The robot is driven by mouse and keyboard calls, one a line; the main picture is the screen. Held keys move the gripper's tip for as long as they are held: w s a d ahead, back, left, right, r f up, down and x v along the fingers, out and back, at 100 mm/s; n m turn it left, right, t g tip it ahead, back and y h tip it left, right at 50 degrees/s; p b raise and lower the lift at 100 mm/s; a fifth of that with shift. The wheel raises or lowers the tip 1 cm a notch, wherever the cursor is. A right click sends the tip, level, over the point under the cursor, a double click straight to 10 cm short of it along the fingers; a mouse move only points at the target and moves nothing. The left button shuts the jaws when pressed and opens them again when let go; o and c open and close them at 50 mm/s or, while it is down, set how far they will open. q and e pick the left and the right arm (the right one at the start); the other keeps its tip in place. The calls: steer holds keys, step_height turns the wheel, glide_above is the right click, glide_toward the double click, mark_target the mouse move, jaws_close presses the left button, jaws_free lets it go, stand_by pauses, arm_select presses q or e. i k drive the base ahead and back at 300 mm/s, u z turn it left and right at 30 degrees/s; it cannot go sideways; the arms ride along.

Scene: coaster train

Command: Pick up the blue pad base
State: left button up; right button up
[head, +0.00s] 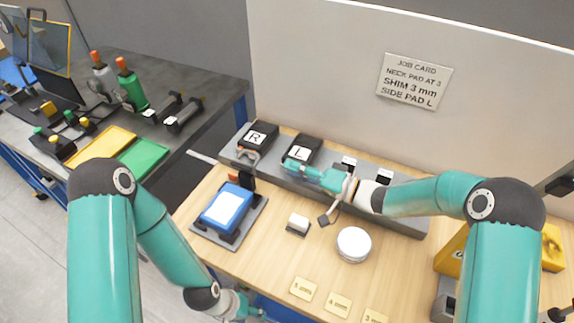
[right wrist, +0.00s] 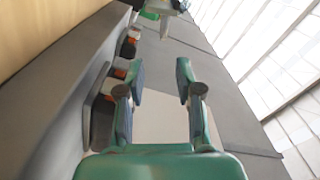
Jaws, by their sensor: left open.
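The blue pad base (head: 205,221) shows in the head view as a blue block with a white top. It sits in a dark holder on a grey plate at the left of the wooden table. My left gripper (head: 250,306) is low in the head view, open, below and apart from the blue pad base. My right gripper (head: 290,165) is over the grey shelf at the black block marked L (head: 303,148). In the right wrist view its two fingers (right wrist: 157,78) stand apart with nothing between them.
A black block marked R (head: 258,136) stands on the grey shelf (head: 400,219). A small white-topped block (head: 298,224) and a round white disc (head: 354,244) lie on the wooden table (head: 270,262). Thickness labels (head: 303,289) are at the front. A side bench holds bottles and coloured trays.

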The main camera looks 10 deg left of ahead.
mark_target(224, 214)
steer(key=k, duration=1.5)
